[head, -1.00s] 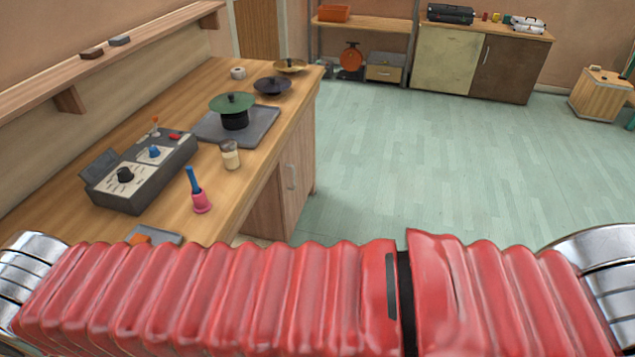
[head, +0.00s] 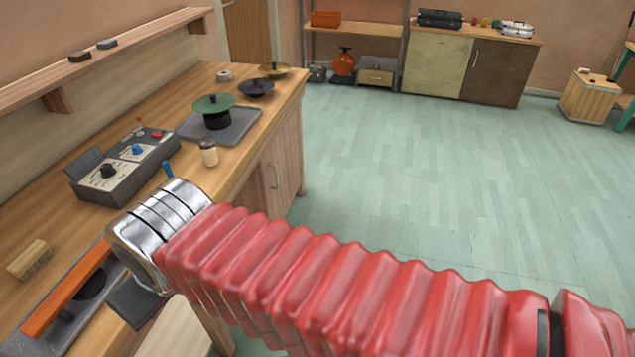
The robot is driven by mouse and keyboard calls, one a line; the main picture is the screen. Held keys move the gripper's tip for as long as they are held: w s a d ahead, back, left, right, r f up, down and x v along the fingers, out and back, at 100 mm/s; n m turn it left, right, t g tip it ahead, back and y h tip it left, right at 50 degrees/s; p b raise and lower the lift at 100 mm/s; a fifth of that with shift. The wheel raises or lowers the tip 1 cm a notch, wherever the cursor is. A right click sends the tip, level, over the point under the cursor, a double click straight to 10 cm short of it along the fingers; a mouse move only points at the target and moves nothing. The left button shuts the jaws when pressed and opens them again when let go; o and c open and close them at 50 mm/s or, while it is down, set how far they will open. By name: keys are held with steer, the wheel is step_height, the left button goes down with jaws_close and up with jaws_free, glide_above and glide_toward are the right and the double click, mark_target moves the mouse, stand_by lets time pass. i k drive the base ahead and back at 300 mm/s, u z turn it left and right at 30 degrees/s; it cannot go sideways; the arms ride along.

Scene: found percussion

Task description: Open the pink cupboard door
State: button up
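No door that is clearly pink shows. The far cupboard has a cream door (head: 436,63) and a brown door (head: 494,75) with a pale handle, both shut. The wooden counter has a pale wood door (head: 281,170) with a metal handle at its far end, and it looks shut. My red ribbed arm crosses the lower part of the head view and hides part of the counter front. My gripper is out of view, so its state and any contact are hidden.
The counter (head: 236,145) holds a grey control box (head: 120,165), a green-lidded pot (head: 214,107), a jar (head: 208,152) and a brush (head: 28,258). An orange bar (head: 66,290) lies at lower left. A wooden crate (head: 590,96) stands at right. The green floor (head: 420,180) is clear.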

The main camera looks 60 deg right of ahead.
mark_target(279, 167)
steer(key=z, duration=0.55)
steer(key=k, duration=0.75)
steer(key=z, duration=0.95)
steer(key=i, duration=1.25)
steer(key=u, duration=1.75)
